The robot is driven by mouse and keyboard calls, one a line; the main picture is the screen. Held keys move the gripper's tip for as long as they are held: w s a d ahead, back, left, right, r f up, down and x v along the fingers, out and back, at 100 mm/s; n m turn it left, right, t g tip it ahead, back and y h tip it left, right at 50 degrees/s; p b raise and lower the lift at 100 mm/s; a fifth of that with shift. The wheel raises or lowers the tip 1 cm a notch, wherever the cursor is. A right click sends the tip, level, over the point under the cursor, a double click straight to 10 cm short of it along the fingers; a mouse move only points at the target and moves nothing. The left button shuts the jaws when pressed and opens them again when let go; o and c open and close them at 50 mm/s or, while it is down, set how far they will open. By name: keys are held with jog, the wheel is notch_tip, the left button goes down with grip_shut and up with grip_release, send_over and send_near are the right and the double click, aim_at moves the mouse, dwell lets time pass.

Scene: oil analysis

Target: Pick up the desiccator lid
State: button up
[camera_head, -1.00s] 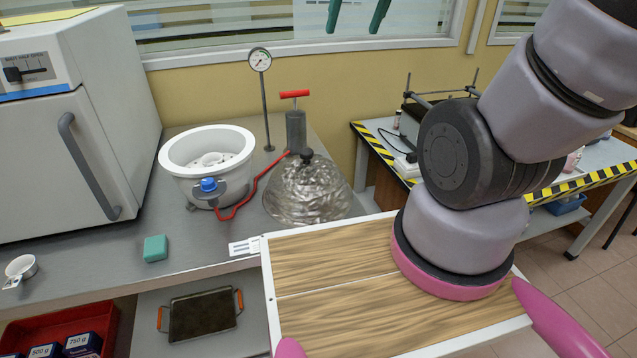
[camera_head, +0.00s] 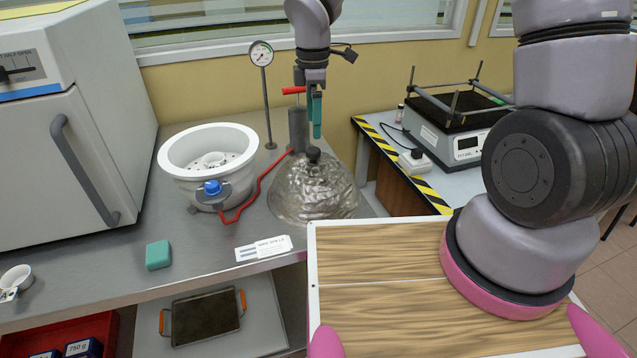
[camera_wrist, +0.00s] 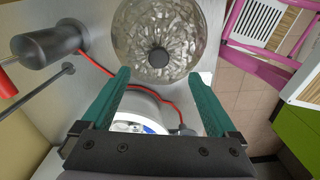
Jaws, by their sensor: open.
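The desiccator lid (camera_head: 313,190) is a clear, patterned glass dome with a black knob (camera_head: 313,154) on top. It stands on the grey bench to the right of the white desiccator bowl (camera_head: 207,160). My gripper (camera_head: 316,118) has green fingers and hangs above the lid, pointing down. In the wrist view the fingers of my gripper (camera_wrist: 160,78) are spread apart with nothing between them that they touch. The lid (camera_wrist: 190,30) and its knob (camera_wrist: 158,60) show just beyond the fingertips. The white bowl lies partly hidden behind the gripper there.
A grey hand pump (camera_head: 297,130) with a red handle and a pressure gauge (camera_head: 262,54) stand behind the lid. A red hose (camera_head: 262,185) runs to the bowl. A white card (camera_head: 264,248) and a teal block (camera_head: 158,254) lie in front. A wood-topped surface (camera_head: 385,300) is nearer.

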aim_at(313, 150)
jog(key=f, duration=0.9)
jog(key=shift+w+a+f, duration=0.1)
jog(key=shift+a+f, duration=0.1)
jog(key=shift+f, duration=0.1)
jog(key=c, duration=1.5)
jog(key=shift+d+f, duration=0.1)
jog(key=shift+d, duration=0.05)
